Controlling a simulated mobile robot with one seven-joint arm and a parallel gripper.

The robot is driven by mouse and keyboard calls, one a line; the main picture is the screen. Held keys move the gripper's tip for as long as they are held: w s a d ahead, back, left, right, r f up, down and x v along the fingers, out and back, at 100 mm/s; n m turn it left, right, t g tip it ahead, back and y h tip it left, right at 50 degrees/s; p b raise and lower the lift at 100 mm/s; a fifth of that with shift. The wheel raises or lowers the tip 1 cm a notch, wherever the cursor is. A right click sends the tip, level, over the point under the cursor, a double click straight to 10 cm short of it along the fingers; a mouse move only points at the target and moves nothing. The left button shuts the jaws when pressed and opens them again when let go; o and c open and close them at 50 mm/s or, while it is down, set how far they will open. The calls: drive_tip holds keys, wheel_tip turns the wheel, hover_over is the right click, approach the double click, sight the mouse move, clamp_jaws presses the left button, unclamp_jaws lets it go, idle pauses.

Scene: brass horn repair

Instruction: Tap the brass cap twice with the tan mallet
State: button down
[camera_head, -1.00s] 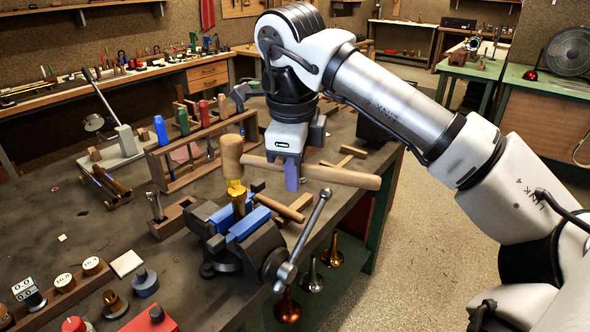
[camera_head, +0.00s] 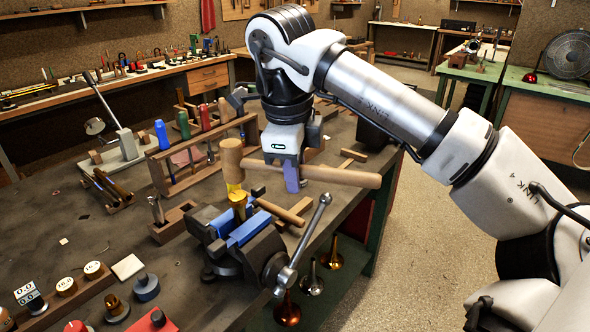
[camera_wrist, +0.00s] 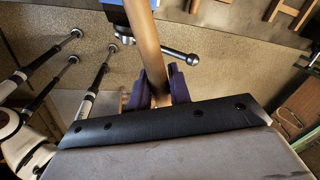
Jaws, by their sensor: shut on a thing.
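The tan mallet is held sideways, with its barrel-shaped wooden head (camera_head: 231,160) at left and its handle (camera_head: 345,177) running right. My gripper (camera_head: 291,178) is shut on the handle. In the wrist view the handle (camera_wrist: 150,55) runs between the two purple fingers (camera_wrist: 158,92). The brass cap (camera_head: 236,190) stands upright at the vise, directly under the mallet head. The head hides the cap's top, and I cannot tell whether they touch or a small gap is left. The cap is not identifiable in the wrist view.
The vise (camera_head: 262,252) has blue jaws and a long slanted lever (camera_head: 310,235) close under the mallet handle. A wooden rack (camera_head: 205,150) with colored-handled tools stands behind. Small gauges and knobs lie at front left. The bench's left middle is mostly clear.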

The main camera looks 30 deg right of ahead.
idle(0.4)
wheel_tip(320, 180, down, 4)
drive_tip(key=b, duration=0.3)
drive_tip(key=shift+r, duration=0.15)
drive_tip(key=shift+r+p, duration=1.15)
drive_tip(key=shift+r, duration=0.3)
drive_tip(key=shift+w+d, duration=0.1)
drive_tip(key=shift+w, duration=0.05)
